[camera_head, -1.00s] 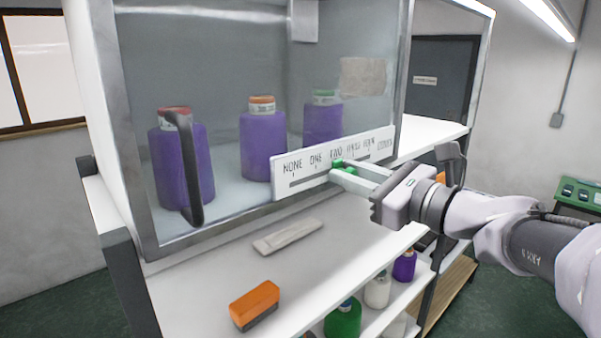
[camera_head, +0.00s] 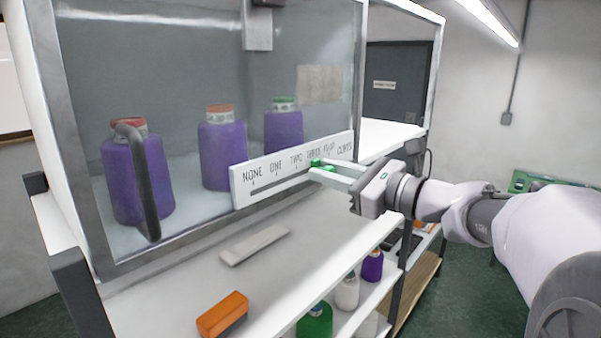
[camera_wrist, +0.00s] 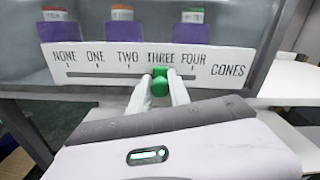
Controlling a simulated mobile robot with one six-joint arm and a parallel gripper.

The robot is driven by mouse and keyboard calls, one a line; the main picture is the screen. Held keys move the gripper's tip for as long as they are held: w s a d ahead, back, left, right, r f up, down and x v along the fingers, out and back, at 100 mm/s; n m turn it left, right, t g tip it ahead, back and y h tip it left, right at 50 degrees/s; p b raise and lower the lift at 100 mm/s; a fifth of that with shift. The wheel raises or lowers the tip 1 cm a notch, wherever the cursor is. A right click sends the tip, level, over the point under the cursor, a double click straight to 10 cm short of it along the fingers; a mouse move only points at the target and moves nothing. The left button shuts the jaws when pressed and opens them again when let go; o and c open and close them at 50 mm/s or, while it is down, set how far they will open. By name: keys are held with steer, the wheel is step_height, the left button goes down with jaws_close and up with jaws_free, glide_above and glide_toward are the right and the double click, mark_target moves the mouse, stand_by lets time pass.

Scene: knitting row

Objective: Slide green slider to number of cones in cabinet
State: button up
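Three purple cones (camera_head: 137,180), (camera_head: 222,155), (camera_head: 284,131) stand behind the glass of the cabinet (camera_head: 75,150); their tops are red, orange and green. A white scale plate (camera_head: 240,187) on the cabinet front reads NONE, ONE, TWO, THREE, FOUR, CONES; it also shows in the wrist view (camera_wrist: 90,85). The green slider (camera_wrist: 160,84) sits in the plate's slot below THREE; in the head view (camera_head: 317,163) my fingers partly cover it. My gripper (camera_wrist: 160,78) has one finger on each side of the slider knob and appears closed on it.
An orange and dark block (camera_head: 222,314) and a flat grey bar (camera_head: 255,245) lie on the white shelf in front of the cabinet. Lower shelves hold a green (camera_head: 314,320), a white (camera_head: 347,292) and a purple cone (camera_head: 372,266).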

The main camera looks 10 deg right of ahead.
steer(key=o, duration=0.4)
steer(key=shift+d, duration=0.1)
steer(key=b+v, duration=0.2)
steer(key=v, duration=1.5)
steer(key=shift+s+b, duration=0.15)
steer(key=shift+b, duration=0.2)
